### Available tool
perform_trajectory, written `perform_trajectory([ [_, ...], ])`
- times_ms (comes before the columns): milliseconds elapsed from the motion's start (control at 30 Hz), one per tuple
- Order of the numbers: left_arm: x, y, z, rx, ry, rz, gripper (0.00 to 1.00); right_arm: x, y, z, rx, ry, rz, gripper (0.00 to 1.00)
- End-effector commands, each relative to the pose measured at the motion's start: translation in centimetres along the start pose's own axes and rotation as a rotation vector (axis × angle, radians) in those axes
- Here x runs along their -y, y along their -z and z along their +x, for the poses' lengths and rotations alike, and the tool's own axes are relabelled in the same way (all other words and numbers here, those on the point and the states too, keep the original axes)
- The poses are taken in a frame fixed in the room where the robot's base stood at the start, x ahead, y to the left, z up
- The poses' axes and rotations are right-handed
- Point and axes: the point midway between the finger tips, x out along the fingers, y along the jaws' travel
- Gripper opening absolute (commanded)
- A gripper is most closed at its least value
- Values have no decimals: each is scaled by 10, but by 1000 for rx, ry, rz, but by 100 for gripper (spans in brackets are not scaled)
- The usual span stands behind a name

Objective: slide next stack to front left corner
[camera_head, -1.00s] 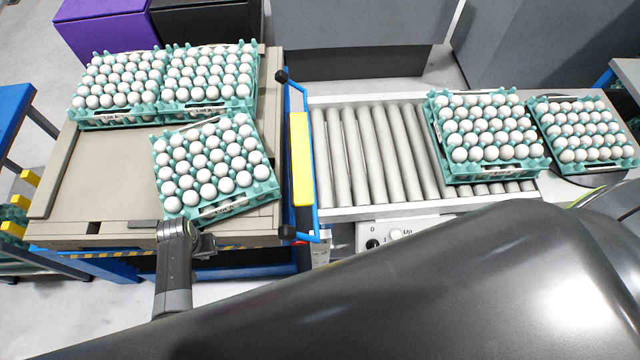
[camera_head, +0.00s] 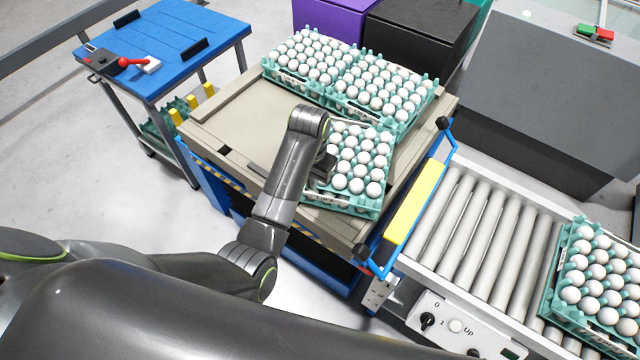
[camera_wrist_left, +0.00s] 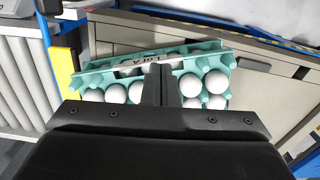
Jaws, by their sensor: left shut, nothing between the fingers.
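A turquoise tray stack of white eggs (camera_head: 348,208) sits on the beige platform (camera_head: 226,123), near its front right part. My left gripper (camera_head: 322,168) is at the left side of this stack, with its tips partly hidden by my wrist. In the left wrist view the shut fingers (camera_wrist_left: 169,84) are empty and overlap the stack, whose labelled tray edge (camera_wrist_left: 122,72) lies behind them. I cannot tell whether they touch it. Two more egg stacks stand side by side along the back edge, the left one (camera_head: 292,85) and the right one (camera_head: 368,118). My right gripper is not in view.
The platform's left and front left area is bare. A blue-framed gate with a yellow panel (camera_head: 414,203) borders its right side. A roller conveyor (camera_head: 478,222) beyond holds another egg stack (camera_head: 572,318). A blue table (camera_head: 165,45) stands at the left.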

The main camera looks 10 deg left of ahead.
Motion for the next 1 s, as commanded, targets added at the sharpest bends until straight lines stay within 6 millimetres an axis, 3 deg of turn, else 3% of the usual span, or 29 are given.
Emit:
perform_trajectory([
  [400, 0, -1, 80, 4, 0, -1, 0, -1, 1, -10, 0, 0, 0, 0],
  [700, 0, 31, 76, -1, 0, 0, 0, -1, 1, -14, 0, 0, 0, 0],
  [1000, 0, 40, 77, -1, 0, -1, 0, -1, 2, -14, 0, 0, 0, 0],
])
